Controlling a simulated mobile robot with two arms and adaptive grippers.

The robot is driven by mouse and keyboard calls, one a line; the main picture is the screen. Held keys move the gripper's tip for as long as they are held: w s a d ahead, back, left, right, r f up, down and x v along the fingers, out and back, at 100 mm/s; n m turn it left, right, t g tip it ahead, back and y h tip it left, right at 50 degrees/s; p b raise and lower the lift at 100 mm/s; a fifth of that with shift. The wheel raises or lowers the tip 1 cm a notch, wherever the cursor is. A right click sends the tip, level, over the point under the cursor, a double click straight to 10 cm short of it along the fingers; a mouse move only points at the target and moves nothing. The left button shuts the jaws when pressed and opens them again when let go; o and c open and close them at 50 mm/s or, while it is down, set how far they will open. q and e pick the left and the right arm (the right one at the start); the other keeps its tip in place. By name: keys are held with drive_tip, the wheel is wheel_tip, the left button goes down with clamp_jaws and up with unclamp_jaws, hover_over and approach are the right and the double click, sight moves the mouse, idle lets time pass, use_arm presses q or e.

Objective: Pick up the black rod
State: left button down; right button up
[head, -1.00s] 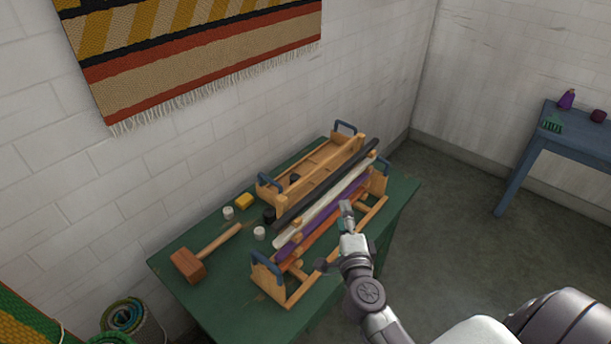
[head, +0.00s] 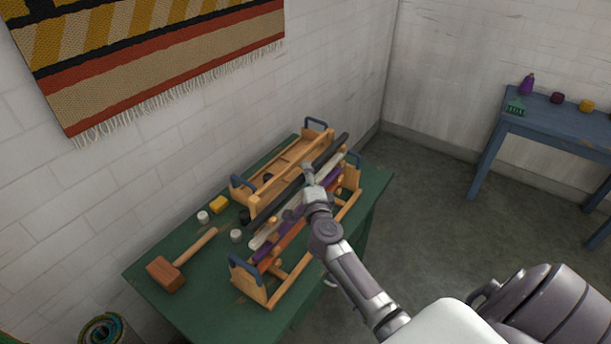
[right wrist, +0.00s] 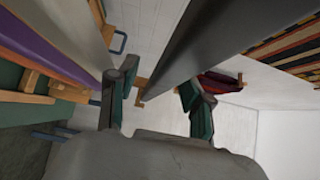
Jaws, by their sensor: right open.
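The black rod (head: 281,202) lies slanted along the wooden rack on the green table, beside a white rod (head: 262,238) and a purple rod (head: 266,256). My right gripper (head: 308,174) is over the rack at the black rod and hides part of it. In the right wrist view the black rod (right wrist: 222,38) looms large and runs through the gap between the two open fingers of my right gripper (right wrist: 160,92). The fingers are not closed on it. I cannot tell how deep the rod sits between them. My left gripper is not in view.
The wooden rack (head: 276,291) has blue handles and stands on the green table (head: 150,273). A mallet (head: 166,274), a yellow block (head: 219,204) and small pots (head: 203,216) are at its left. A blue table (head: 555,133) stands at the right.

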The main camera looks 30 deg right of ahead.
clamp_jaws()
idle(0.3)
drive_tip(key=shift+r, duration=0.1)
